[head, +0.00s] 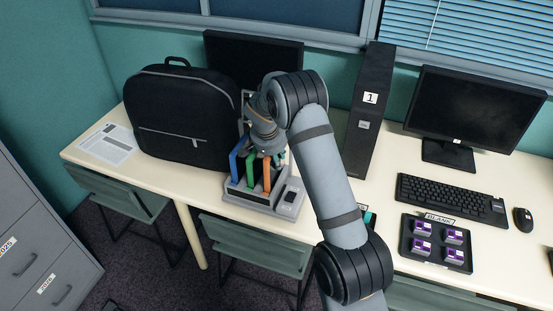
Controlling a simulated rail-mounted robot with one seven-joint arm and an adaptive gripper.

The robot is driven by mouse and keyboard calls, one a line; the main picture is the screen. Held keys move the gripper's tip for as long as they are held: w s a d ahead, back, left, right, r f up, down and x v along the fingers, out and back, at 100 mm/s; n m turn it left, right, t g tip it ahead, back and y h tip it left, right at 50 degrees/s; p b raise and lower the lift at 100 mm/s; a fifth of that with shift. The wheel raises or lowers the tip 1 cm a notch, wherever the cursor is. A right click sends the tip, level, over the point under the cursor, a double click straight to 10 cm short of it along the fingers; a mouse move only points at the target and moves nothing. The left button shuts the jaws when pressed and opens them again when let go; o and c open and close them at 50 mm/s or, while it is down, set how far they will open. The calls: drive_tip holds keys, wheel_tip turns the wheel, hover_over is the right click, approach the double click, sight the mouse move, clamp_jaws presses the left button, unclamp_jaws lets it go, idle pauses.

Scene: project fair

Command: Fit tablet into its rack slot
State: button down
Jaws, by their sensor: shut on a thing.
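A grey rack (246,197) stands near the front edge of the table, left of centre, in the head view. Blue (237,162), green (251,165) and orange (266,176) upright slabs stand in it side by side. My gripper (270,153) is low over the right half of the rack, shut on the tablet, which is mostly hidden by the gripper and arm. I cannot tell whether the tablet touches the rack or how it sits against a slot.
A black backpack (180,118) stands close to the rack's left. A black computer tower (371,110) and monitor (472,112) are to the right. A keyboard (452,200) and a tray of purple items (407,246) lie at the right. A paper sheet (107,145) lies far left.

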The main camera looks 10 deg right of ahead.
drive_tip(key=shift+f+b, duration=0.9)
drive_tip(key=shift+b, duration=0.25)
idle(0.5)
drive_tip(key=c, duration=1.4)
unclamp_jaws()
drive_tip(key=shift+r+p, duration=1.9)
drive_tip(key=shift+r, duration=1.6)
wheel_tip(320, 180, down, 7)
drive_tip(key=b, duration=0.3)
drive_tip(key=shift+b, duration=0.35)
drive_tip(key=shift+r, duration=0.1)
